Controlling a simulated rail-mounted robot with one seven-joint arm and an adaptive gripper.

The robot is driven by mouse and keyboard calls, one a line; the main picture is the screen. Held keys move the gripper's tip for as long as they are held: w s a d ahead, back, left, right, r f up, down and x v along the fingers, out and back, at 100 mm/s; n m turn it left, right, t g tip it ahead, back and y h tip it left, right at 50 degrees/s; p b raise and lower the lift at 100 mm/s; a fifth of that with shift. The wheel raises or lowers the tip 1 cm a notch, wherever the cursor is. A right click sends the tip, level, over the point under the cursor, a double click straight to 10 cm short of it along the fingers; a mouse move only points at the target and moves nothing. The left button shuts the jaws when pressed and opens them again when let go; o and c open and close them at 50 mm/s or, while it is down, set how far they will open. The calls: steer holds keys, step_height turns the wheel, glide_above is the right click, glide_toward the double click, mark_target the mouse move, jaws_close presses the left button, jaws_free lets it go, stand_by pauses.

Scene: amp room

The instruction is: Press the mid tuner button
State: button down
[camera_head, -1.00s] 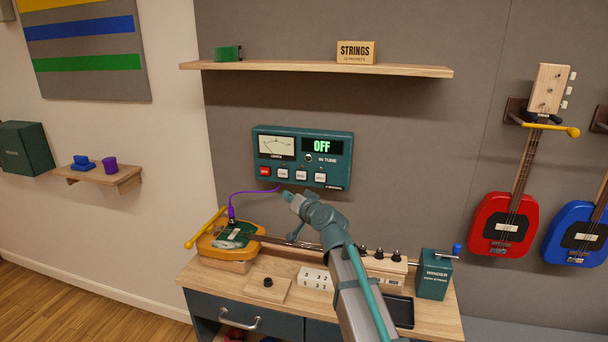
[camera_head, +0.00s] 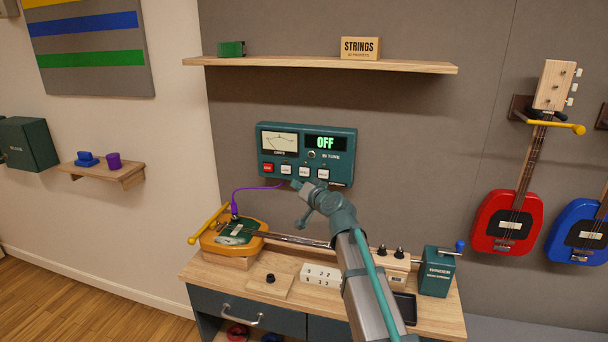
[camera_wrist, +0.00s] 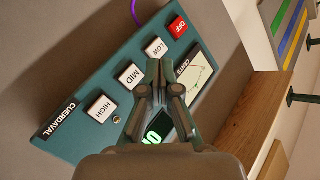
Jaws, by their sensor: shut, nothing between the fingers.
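The teal tuner (camera_head: 348,165) hangs on the grey wall, its display reading OFF. In the head view the mid button (camera_head: 304,171) is the third in the row, white. In the wrist view it is labelled MID (camera_wrist: 131,75), between the LOW button (camera_wrist: 155,47) and the HIGH button (camera_wrist: 102,108); the red OFF button (camera_wrist: 176,24) is at the end. My gripper (camera_head: 297,184) is shut and empty, just below the button row in the head view. In the wrist view its fingertips (camera_wrist: 160,64) appear beside LOW and MID. I cannot tell their distance from the panel.
A purple cable (camera_head: 252,188) rises from the yellow guitar body (camera_head: 212,241) on the workbench (camera_head: 215,274) toward the tuner's underside. A wooden shelf (camera_head: 330,64) is above the tuner. A red guitar (camera_head: 506,222) hangs at right.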

mark_target(304, 172)
steer(key=shift+w+d+b, duration=0.2)
steer(key=shift+w+b, duration=0.1)
steer(key=shift+w, duration=0.65)
steer(key=shift+w+d+b, duration=0.15)
steer(key=shift+w+b, duration=0.1)
steer(key=shift+w, duration=0.65)
steer(key=shift+w+d+b, duration=0.2)
steer(key=shift+w+b, duration=0.1)
steer(key=shift+w, duration=0.65)
steer(key=shift+w, duration=0.15)
steer(key=shift+w+d+b, duration=0.1)
steer(key=shift+w+b, duration=0.15)
steer(key=shift+b, duration=0.2)
steer(key=shift+w+d+b, duration=0.1)
steer(key=shift+w+b, duration=0.25)
steer(key=shift+w, duration=0.05)
steer(key=shift+s, duration=0.85)
steer(key=shift+s+a, duration=0.1)
steer(key=shift+a, duration=0.1)
